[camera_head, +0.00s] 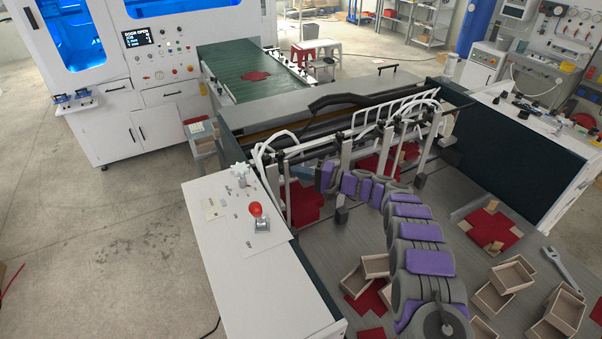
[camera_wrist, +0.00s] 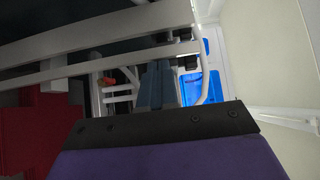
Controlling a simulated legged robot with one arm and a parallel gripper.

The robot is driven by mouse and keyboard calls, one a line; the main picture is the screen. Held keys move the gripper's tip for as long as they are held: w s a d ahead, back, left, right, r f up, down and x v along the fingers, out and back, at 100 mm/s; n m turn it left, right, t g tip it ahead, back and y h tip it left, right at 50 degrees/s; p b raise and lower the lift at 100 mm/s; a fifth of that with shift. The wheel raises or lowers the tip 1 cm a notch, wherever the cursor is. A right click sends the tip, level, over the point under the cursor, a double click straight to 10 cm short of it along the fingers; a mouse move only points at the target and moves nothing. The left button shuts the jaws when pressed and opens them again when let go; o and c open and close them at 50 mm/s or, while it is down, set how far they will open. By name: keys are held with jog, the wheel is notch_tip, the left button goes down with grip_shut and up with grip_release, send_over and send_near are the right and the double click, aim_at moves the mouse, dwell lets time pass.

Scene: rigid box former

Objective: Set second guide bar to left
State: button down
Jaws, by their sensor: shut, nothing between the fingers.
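Several pale upright guide bars (camera_head: 345,156) with black fittings stand in a row across the box former, below white curved tubes (camera_head: 392,108). I cannot tell for certain which is the second one. My arm is purple and grey and reaches up to the row. My gripper (camera_head: 302,172) is blue-grey and shut, with nothing held, between the leftmost bar (camera_head: 272,178) and the bar to its right. In the wrist view the fingers (camera_wrist: 158,85) are together, close to a white curved tube (camera_wrist: 205,70). Whether they touch a bar cannot be told.
Red blanks (camera_head: 305,205) lie behind and below the gripper. A white side panel (camera_head: 255,270) with a red knob (camera_head: 256,210) bounds the left. Open boxes (camera_head: 490,299) and a wrench (camera_head: 563,268) lie on the grey bed at the lower right.

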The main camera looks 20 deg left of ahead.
jog(key=w+d+b, duration=0.1)
jog(key=d+b, duration=0.1)
jog(key=d, duration=1.5)
jog(key=shift+w, duration=0.15)
